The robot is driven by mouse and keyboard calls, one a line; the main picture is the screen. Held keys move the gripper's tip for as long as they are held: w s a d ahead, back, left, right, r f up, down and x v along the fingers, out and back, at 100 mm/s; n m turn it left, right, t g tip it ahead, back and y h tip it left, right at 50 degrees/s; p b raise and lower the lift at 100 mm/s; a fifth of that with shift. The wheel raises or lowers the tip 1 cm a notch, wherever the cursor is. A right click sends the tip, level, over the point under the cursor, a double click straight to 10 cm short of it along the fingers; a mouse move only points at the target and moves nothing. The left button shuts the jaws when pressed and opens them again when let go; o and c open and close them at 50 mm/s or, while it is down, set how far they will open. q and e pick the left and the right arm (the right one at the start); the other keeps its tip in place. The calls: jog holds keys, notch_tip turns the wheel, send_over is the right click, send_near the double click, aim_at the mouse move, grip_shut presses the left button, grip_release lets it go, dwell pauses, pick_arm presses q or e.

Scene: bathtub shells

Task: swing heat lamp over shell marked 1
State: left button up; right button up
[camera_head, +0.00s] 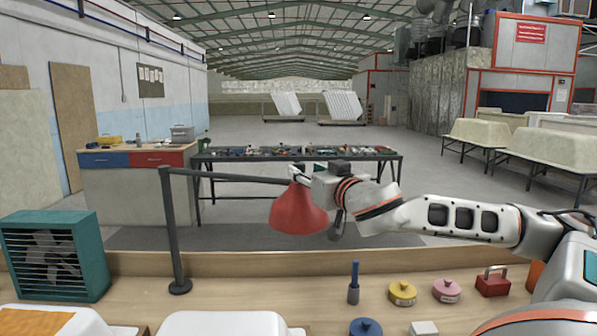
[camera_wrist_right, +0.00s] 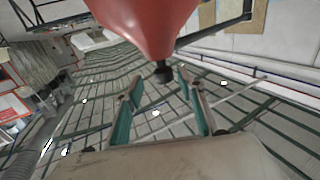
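The heat lamp has a red shade (camera_head: 298,210) hanging at the end of a dark horizontal arm (camera_head: 232,176) on an upright post (camera_head: 172,230). In the right wrist view, the red shade (camera_wrist_right: 145,25) fills the top, with a black knob (camera_wrist_right: 163,73) at its tip. My right gripper (camera_head: 302,176) is at the lamp's upper right side. In the wrist view its teal-lined fingers (camera_wrist_right: 158,90) are apart, with the knob just past the fingertips; contact is unclear. Two pale shells, left (camera_head: 45,320) and middle (camera_head: 220,323), are cut off at the bottom edge. No number shows. My left gripper is out of view.
A teal fan heater (camera_head: 55,255) stands left on the wooden bench (camera_head: 270,265). A blue-handled tool (camera_head: 353,285), yellow tin (camera_head: 402,292), pink tin (camera_head: 446,290) and red box (camera_head: 492,281) stand at the right. A table of tools (camera_head: 295,155) is behind the lamp.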

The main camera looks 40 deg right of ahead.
aim_at(302, 169)
jog(key=shift+w+a+f+b, duration=0.1)
jog(key=shift+w+b, duration=0.3)
jog(key=shift+w, duration=0.4)
jog(key=shift+x, duration=1.15)
grip_shut()
